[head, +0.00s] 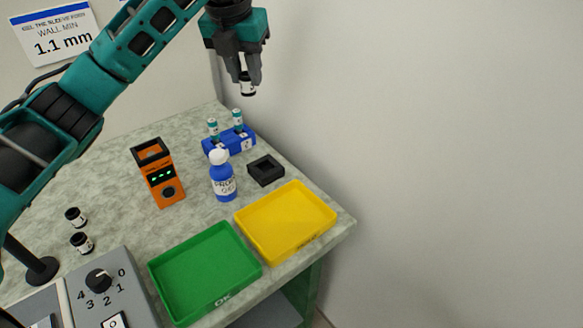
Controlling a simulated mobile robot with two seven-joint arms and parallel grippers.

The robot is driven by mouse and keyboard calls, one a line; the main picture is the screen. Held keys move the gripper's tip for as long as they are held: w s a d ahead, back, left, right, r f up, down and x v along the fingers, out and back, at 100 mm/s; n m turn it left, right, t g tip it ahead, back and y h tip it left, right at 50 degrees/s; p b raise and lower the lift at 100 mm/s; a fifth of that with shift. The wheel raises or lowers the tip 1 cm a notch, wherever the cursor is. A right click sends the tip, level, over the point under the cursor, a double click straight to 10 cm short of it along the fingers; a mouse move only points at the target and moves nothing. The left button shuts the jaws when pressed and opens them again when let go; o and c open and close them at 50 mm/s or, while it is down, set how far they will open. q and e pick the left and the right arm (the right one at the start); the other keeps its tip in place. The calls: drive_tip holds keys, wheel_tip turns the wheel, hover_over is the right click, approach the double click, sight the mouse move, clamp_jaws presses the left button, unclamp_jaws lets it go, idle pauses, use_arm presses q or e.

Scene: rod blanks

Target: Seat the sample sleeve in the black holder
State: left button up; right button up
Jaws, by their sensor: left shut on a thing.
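My left gripper (251,80) hangs at the top middle of the head view, pointing down. It is shut on a small black sleeve with a white label (247,88), held well above the table. The black holder (266,170) is a low square block with a recess, on the table at the right, behind the yellow tray. It looks empty. The held sleeve is up and away from the holder, not touching it. Two similar black sleeves with white labels, a farther one (75,217) and a nearer one (82,243), stand at the left of the table. My right gripper is not in view.
A blue rack (229,144) with two teal-capped vials stands at the back. A blue bottle (223,182) stands left of the holder. An orange device (160,178), a yellow tray (286,222), a green tray (205,270) and a grey control box (112,292) also occupy the table.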

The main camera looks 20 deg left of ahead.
use_arm(q)
drive_tip(key=d, duration=0.2)
drive_tip(key=b, duration=0.2)
hover_over(267, 169)
drive_tip(key=s, duration=0.1)
drive_tip(key=f, duration=2)
drive_tip(key=shift+s, duration=0.2)
